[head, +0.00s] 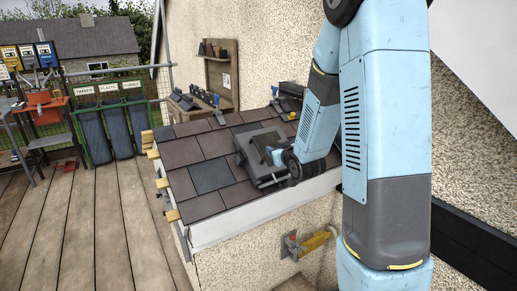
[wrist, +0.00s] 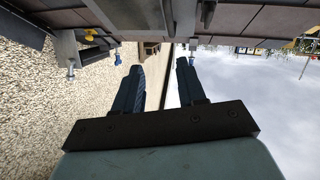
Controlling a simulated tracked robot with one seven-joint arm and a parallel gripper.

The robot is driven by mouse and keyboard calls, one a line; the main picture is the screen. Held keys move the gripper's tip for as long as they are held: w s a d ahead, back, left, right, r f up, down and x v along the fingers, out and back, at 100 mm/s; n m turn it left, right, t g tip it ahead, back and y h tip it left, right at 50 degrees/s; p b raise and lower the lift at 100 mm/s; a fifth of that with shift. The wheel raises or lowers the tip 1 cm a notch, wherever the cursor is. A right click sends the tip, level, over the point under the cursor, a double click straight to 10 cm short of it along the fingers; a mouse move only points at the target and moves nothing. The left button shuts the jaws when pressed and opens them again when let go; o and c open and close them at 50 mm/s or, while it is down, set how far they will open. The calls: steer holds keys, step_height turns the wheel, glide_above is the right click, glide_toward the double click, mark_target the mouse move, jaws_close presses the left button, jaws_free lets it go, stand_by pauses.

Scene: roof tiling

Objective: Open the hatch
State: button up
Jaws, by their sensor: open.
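The hatch (head: 247,147) is a dark grey, boxy unit set in the small tiled roof in the head view. My arm's end covers its right and lower part, so I cannot tell whether its lid is raised. My gripper (head: 272,178) is at the hatch's lower edge, by the roof's front eave. In the wrist view its two dark fingers (wrist: 160,66) are apart with nothing between them. I cannot tell whether the gripper touches the hatch.
Brown and grey tiles (head: 209,176) cover the roof (head: 225,225), beside a pebbled wall. A wooden rack (head: 221,75) hangs on the wall, with tools and tiles below it. A yellow and red fitting (head: 308,243) is under the eave. Bins (head: 118,130) stand left on the plank deck (head: 95,225).

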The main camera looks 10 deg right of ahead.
steer(key=t+y, duration=0.1)
steer(key=t, duration=0.1)
glide_toward(258, 147)
steer(key=s+d, duration=0.2)
steer(key=s, duration=0.1)
steer(key=shift+f+y, duration=0.5)
steer(key=shift+y, duration=0.1)
steer(key=shift+n, duration=0.4)
steer(key=x, duration=1.4)
steer(key=shift+a+r, duration=0.2)
jaws_close()
steer(key=shift+d, duration=0.1)
